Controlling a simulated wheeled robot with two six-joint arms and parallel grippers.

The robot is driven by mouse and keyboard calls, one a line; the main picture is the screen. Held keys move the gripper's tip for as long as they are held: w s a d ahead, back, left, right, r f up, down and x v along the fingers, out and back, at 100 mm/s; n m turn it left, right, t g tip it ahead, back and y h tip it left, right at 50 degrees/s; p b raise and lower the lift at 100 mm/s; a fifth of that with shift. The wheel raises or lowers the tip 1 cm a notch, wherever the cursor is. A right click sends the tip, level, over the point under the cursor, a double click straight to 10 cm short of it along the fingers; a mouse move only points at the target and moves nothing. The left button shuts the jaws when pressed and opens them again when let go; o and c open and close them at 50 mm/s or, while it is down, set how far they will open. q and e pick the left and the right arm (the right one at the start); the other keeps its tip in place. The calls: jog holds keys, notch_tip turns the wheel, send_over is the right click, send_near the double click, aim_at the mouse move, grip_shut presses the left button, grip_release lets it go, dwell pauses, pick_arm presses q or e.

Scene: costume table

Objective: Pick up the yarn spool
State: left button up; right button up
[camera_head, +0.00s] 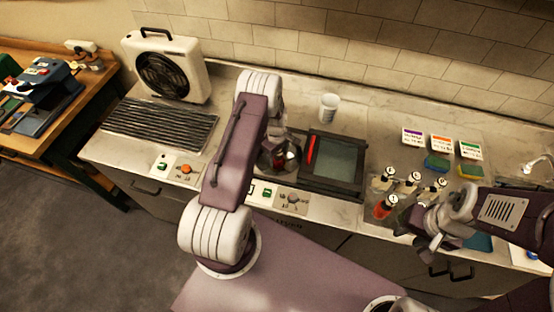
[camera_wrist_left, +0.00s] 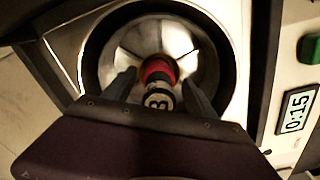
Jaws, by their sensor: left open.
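I cannot clearly make out a yarn spool in either view. My left gripper (camera_wrist_left: 160,88) is open in the left wrist view, its two dark fingers on either side of a small red bottle-like item (camera_wrist_left: 158,72) with a dark band and a white marked cap. This item is over or in a shiny round metal bowl (camera_wrist_left: 200,55); I cannot tell whether the fingers touch it. In the head view my left arm largely hides the gripper near the bowl (camera_head: 278,158). My right gripper (camera_head: 432,238) is beside the bottles at the right; its jaws are unclear.
Several small bottles with white marked caps (camera_head: 415,178) stand near my right gripper. A dark framed panel (camera_head: 340,160) and a white cup (camera_head: 328,108) are right of the bowl. A fan box (camera_head: 165,65) and ribbed rack (camera_head: 160,125) stand left.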

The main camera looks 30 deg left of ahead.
pick_arm(q)
jog(key=shift+w+d, duration=0.1)
jog(key=shift+d, duration=0.05)
grip_shut()
